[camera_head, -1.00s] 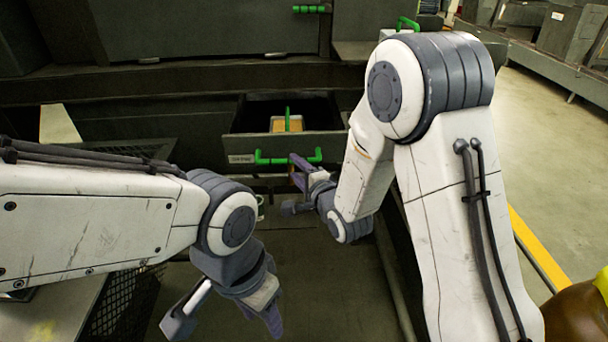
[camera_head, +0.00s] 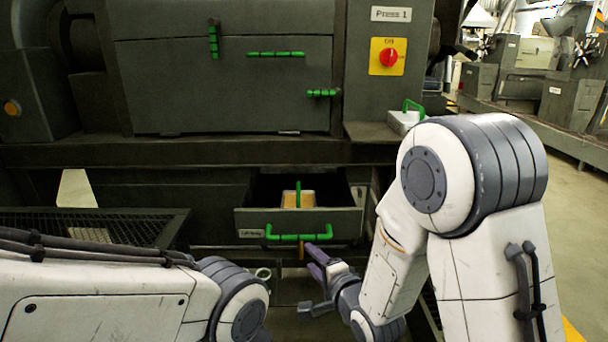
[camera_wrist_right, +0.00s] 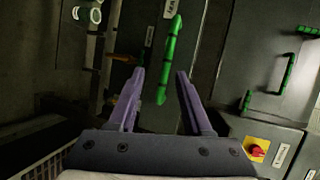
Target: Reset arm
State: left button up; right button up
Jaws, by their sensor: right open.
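My right gripper (camera_head: 314,282) is open in front of the drawer (camera_head: 245,222), just below and to the right of its green handle (camera_head: 285,237). In the right wrist view the two purple fingers (camera_wrist_right: 160,80) are apart, and a green handle (camera_wrist_right: 169,60) shows between and beyond them. Nothing is held; contact with the handle cannot be told. The drawer is pulled out, with a light tray with a green handle and tan contents (camera_head: 298,200) inside. My left arm enters from the left; its gripper is below the picture.
A dark press body (camera_head: 220,80) with green handles stands behind the drawer. A yellow panel with a red knob (camera_head: 388,57) is at upper right. A small box with a green handle (camera_head: 405,120) sits on a ledge. A mesh surface (camera_head: 100,223) is at left. Open floor (camera_head: 575,215) lies at right.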

jog(key=s+d+n+g+h, duration=0.1)
jog(key=s+n+g+h, duration=0.4)
jog(key=s+n+g, duration=1.4)
jog(key=s+r+t+p, duration=0.1)
jog(key=s+r+p, duration=0.2)
jog(key=r+p, duration=0.4)
jog(key=s+r+n+t+p, duration=0.1)
jog(key=s+r+p, duration=0.3)
jog(key=r+p, duration=0.4)
jog(key=s+r+t+p, duration=0.3)
jog(key=s+r+p, duration=0.1)
jog(key=r+p, duration=0.4)
jog(key=shift+d+r, duration=0.3)
jog(key=shift+r, duration=0.05)
